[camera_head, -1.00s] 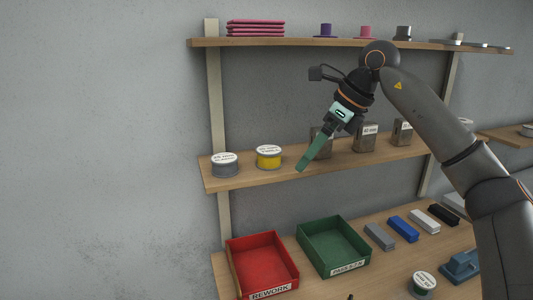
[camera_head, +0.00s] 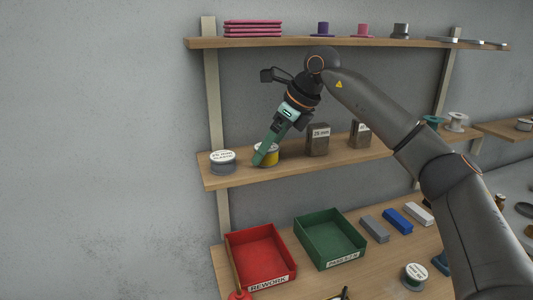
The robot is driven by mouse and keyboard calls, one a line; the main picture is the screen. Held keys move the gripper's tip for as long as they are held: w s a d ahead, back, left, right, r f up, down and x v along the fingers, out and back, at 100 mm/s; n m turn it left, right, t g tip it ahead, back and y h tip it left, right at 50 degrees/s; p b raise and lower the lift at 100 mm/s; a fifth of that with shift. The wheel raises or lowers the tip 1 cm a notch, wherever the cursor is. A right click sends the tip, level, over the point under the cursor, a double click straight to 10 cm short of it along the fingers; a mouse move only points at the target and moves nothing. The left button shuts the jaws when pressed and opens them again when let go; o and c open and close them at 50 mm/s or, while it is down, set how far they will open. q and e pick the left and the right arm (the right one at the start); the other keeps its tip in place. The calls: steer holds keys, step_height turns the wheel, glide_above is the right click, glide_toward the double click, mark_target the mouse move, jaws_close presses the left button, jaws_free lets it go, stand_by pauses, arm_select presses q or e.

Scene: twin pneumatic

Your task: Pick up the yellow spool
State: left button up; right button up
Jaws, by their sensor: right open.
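The yellow spool (camera_head: 272,157) with a white top sits on the middle shelf, partly hidden behind the fingers of my right gripper (camera_head: 260,158). The right gripper comes in from the upper right and points down and left. Its green fingertips overlap the spool's left side in the picture. It is open, and I cannot tell whether the fingers touch the spool. My left gripper is not in view.
A grey spool (camera_head: 222,162) stands just left of the yellow one. Brown blocks (camera_head: 318,140) stand to its right on the shelf (camera_head: 240,180). Below are a red tray (camera_head: 290,264) and a green tray (camera_head: 359,246). The upper shelf (camera_head: 290,42) runs above the gripper.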

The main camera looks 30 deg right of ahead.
steer(key=c, duration=1.4)
steer(key=shift+c, duration=0.2)
